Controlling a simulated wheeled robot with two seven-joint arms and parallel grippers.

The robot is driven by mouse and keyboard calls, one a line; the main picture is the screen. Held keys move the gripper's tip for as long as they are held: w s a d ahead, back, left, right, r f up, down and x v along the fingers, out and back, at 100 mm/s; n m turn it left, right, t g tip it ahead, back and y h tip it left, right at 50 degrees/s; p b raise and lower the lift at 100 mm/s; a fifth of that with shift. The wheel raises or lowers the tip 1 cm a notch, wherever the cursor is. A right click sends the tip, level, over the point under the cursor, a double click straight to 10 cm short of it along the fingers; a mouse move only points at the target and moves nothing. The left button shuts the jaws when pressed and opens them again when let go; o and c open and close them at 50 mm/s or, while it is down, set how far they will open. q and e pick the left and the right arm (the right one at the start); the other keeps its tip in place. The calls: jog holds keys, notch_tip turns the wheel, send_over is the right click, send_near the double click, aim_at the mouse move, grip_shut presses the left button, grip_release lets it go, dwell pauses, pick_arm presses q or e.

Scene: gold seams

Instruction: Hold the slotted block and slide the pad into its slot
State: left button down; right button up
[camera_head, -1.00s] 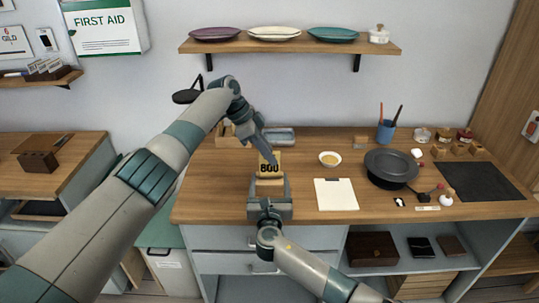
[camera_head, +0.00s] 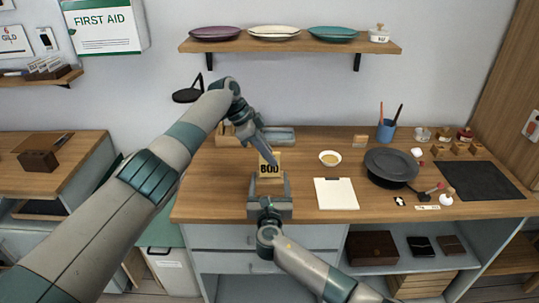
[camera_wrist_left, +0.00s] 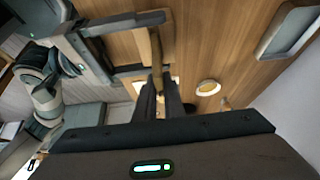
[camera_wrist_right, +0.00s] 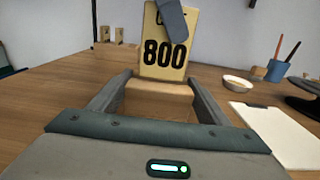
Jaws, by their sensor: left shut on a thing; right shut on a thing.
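The pad, a yellow plate with black "800" print (camera_wrist_right: 164,52), stands nearly upright. My left gripper (camera_head: 266,154) is shut on its upper part, and one finger covers some of its print. The pad (camera_head: 269,169) also shows in the head view. In the left wrist view the pad (camera_wrist_left: 157,48) is seen almost edge-on beyond the fingers. The slotted wooden block (camera_wrist_right: 160,97) is between the fingers of my right gripper (camera_head: 270,190), shut on it. The pad's lower edge is at the block's top; the slot is hidden, so I cannot tell how deep it sits.
A grey tray (camera_head: 278,136) and a wooden holder (camera_head: 228,136) stand behind. The counter left of the block is clear.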

pick_arm(q)
jog(key=shift+f, duration=2.05)
dwell(2.0)
jog(key=c, duration=1.8)
grip_release()
jog(key=shift+o, duration=0.2)
jog(key=shift+r, duration=0.1)
jog(key=v, duration=1.2)
pick_arm(e)
jog(key=o, duration=1.3)
jog(key=shift+c, duration=0.2)
